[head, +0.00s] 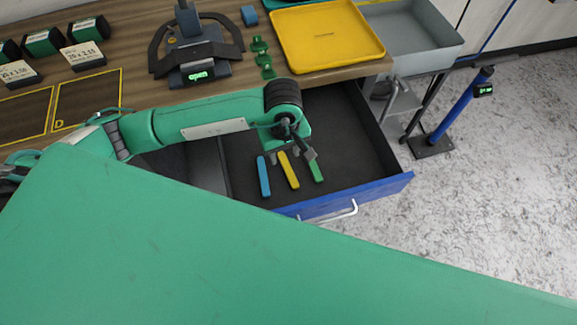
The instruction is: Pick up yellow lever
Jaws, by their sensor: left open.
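The yellow lever (289,171) lies in an open drawer (355,150) below the workbench. A blue lever (263,177) lies to its left and a green lever (316,171) to its right, both apart from it. My left gripper (291,155) is over the drawer, at the far ends of the levers. It is open, and I see no lever held. How high it is above the yellow lever is hard to tell. My right gripper is not in view.
The drawer has a blue front (350,197) with a metal handle. On the bench (140,60) are a yellow tray (327,36), a dark fixture (195,50), small green parts and boxes. A grey bin (412,35) and a blue stand (460,105) are at right. My green body covers the foreground.

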